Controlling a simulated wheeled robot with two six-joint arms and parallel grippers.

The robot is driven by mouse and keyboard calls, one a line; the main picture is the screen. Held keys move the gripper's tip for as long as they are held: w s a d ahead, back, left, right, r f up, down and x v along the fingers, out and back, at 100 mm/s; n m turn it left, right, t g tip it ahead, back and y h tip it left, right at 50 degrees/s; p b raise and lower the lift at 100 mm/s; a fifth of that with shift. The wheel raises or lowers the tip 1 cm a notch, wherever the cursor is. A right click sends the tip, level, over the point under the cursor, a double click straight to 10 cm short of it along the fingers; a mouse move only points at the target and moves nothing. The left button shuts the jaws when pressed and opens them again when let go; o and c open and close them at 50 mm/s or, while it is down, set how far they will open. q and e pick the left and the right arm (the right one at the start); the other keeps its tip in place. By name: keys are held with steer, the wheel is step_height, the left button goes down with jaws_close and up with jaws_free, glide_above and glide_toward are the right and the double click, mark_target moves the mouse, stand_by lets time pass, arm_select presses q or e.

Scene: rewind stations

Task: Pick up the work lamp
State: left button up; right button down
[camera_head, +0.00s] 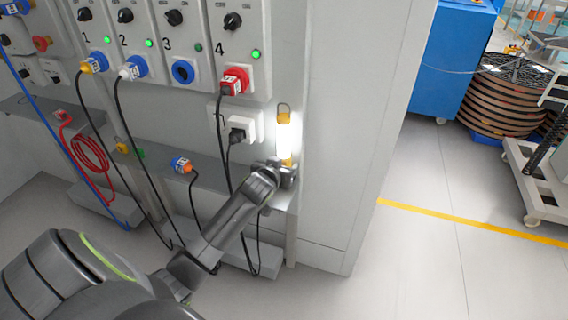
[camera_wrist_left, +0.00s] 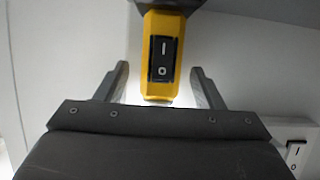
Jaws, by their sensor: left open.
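The work lamp (camera_head: 284,137) stands upright at the right end of a grey shelf, against the grey cabinet. It has a glowing white tube, yellow ends and a hook on top. In the left wrist view its yellow body (camera_wrist_left: 162,60) with a black I/O switch shows between the fingers. My left gripper (camera_head: 284,172) is at the lamp's lower part and hides its base. In the left wrist view the left gripper (camera_wrist_left: 160,88) is open, with a finger on each side of the lamp and gaps to both. My right gripper is not in view.
The shelf (camera_head: 210,172) also bears a blue-orange plug (camera_head: 181,165). A white socket (camera_head: 237,127) with a black plug is left of the lamp. Black cables hang near my arm. A red cable coil (camera_head: 90,155) hangs at left.

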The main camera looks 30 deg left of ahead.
arm_select(q)
steer(key=shift+w+f, duration=0.1)
steer(key=shift+w, duration=0.15)
steer(key=shift+c, duration=0.3)
steer(key=c, duration=1.2)
jaws_close()
steer(key=shift+r, duration=0.25)
